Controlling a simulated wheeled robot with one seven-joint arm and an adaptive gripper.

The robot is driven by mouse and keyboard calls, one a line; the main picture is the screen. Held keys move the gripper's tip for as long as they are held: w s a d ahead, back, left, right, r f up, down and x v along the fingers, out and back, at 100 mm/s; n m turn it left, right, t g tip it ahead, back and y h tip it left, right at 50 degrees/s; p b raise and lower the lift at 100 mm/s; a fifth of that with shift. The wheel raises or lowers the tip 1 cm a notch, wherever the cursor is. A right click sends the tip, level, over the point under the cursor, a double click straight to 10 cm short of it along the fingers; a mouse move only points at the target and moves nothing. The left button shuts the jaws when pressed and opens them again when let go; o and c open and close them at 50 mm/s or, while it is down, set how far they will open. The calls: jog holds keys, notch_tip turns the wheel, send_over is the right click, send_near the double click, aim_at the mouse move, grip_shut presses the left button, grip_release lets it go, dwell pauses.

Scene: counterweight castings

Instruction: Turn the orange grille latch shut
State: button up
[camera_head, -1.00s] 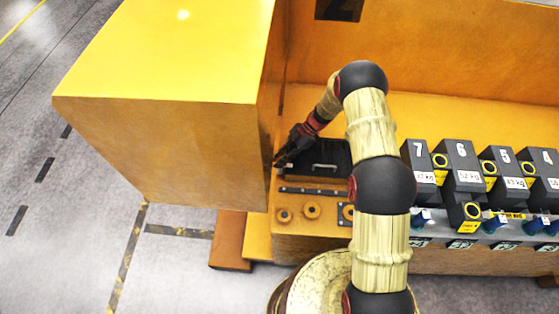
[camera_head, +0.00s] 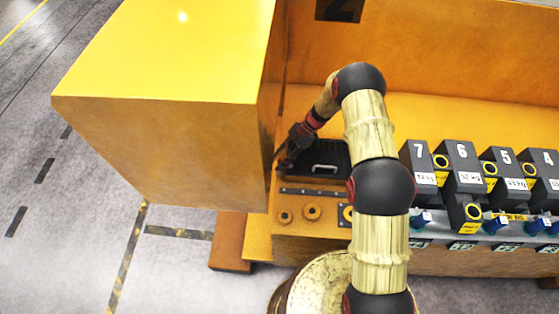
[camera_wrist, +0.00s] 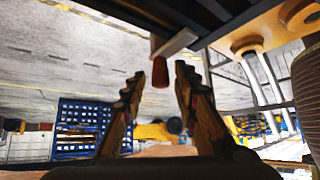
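In the wrist view, a reddish-orange knob (camera_wrist: 160,70) hangs below a pale flat bar (camera_wrist: 176,43) beside a dark slatted edge (camera_wrist: 215,25); this looks like the grille latch. My gripper (camera_wrist: 157,80) is open, with one finger on each side of the knob. I cannot tell whether either finger touches it. In the head view, my gripper (camera_head: 283,164) is at the left end of the black panel with a handle (camera_head: 322,170), close to the large yellow block. The latch cannot be made out there.
The large yellow block (camera_head: 160,140) stands close on the left. Black numbered weights (camera_head: 463,165) line the right side. Round orange knobs (camera_head: 312,212) sit in front of the black panel. Open grey floor (camera_head: 60,230) lies at the left.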

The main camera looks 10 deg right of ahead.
jog(key=v, duration=1.2)
dwell(0.5)
